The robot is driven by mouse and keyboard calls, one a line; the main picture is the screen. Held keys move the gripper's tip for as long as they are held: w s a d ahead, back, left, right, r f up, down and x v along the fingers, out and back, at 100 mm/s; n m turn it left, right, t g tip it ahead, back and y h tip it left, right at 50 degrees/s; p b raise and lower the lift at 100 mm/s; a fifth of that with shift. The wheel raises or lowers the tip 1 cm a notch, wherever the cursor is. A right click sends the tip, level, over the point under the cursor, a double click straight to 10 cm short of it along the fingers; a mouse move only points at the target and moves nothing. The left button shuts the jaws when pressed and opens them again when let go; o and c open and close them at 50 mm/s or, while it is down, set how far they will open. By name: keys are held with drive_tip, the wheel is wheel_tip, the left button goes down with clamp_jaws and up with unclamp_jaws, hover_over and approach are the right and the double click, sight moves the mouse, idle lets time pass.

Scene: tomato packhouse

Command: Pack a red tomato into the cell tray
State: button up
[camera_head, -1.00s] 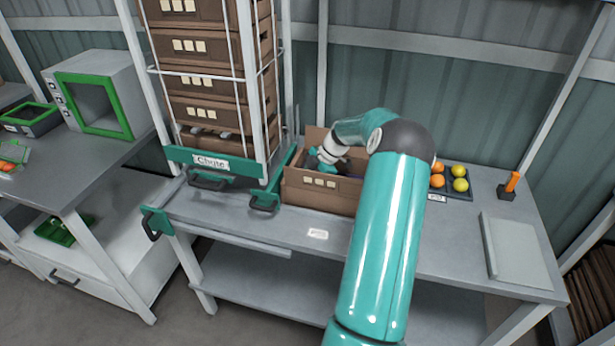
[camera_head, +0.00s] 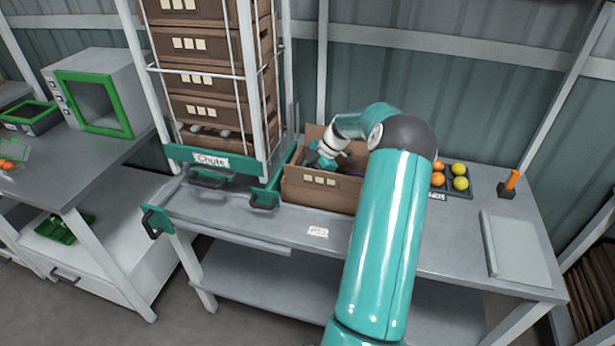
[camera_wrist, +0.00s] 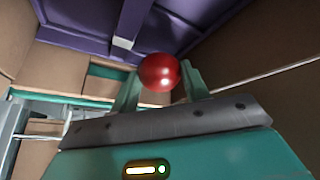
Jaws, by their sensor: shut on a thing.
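A glossy red tomato (camera_wrist: 160,71) is held between the two fingertips of my gripper (camera_wrist: 158,88) in the wrist view. In the head view my gripper (camera_head: 325,160) is at the mouth of an open brown box (camera_head: 308,190) on the bench; the tomato cannot be made out there. A purple divided insert (camera_wrist: 85,22) shows at the top of the wrist view, beyond the tomato. A dark tray (camera_head: 455,196) to the right of my arm holds orange and yellow tomatoes (camera_head: 460,177), partly hidden by my arm.
A rack of stacked brown crates (camera_head: 205,75) with a "Chute" label stands left of the box. An orange-handled thing (camera_head: 509,184) and a pale flat board (camera_head: 515,248) lie at the bench's right. A green-framed machine (camera_head: 95,95) is far left. The front bench strip is mostly clear.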

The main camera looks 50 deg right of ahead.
drive_tip(key=shift+f, duration=0.65)
idle(0.3)
drive_tip(key=o, duration=0.8)
drive_tip(key=shift+c, duration=0.4)
drive_tip(key=shift+c, duration=1.1)
drive_tip(key=shift+r, duration=0.1)
drive_tip(key=shift+r, duration=3.45)
